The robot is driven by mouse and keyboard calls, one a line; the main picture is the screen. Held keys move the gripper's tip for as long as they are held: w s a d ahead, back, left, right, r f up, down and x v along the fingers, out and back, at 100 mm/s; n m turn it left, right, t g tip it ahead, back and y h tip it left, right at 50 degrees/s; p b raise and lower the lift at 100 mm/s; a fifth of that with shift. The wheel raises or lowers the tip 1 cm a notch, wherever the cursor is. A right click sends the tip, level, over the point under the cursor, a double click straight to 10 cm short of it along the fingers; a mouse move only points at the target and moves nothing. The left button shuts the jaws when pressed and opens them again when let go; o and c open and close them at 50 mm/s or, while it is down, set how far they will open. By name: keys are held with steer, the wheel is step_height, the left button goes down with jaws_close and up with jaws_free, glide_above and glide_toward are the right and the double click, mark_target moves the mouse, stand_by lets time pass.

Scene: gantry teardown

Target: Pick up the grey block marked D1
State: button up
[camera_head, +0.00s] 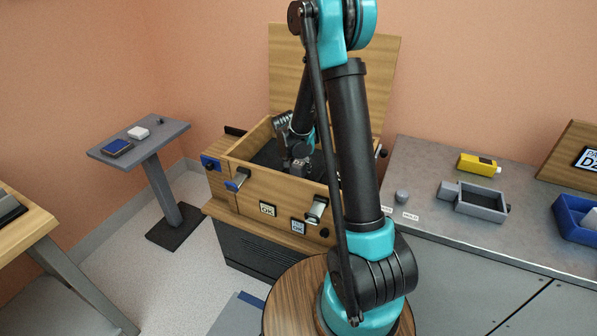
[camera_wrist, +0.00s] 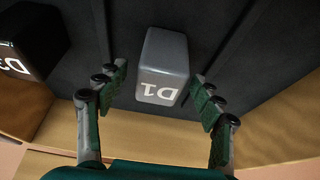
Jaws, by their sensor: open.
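The grey block marked D1 (camera_wrist: 163,62) lies on the dark floor of the open wooden box (camera_head: 262,188), its white mark upside down in the wrist view. My gripper (camera_wrist: 160,80) is open. Its two fingers stand apart, one on each side of the block's near end, and I see gaps between them and the block. In the head view my gripper (camera_head: 297,160) reaches down inside the box. My arm hides part of the box there, and I cannot clearly make out the block.
A black block with a white mark (camera_wrist: 28,45) is left of D1. The box's wooden wall (camera_wrist: 135,132) runs close by my fingers. A grey bench (camera_head: 430,163) at right bears a yellow item (camera_head: 479,165), a grey tray (camera_head: 482,203) and a blue bin (camera_head: 575,222).

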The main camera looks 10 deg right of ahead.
steer(key=shift+w+d+f, duration=0.15)
steer(key=shift+w+f, duration=0.05)
steer(key=shift+f, duration=0.45)
steer(key=c, duration=1.4)
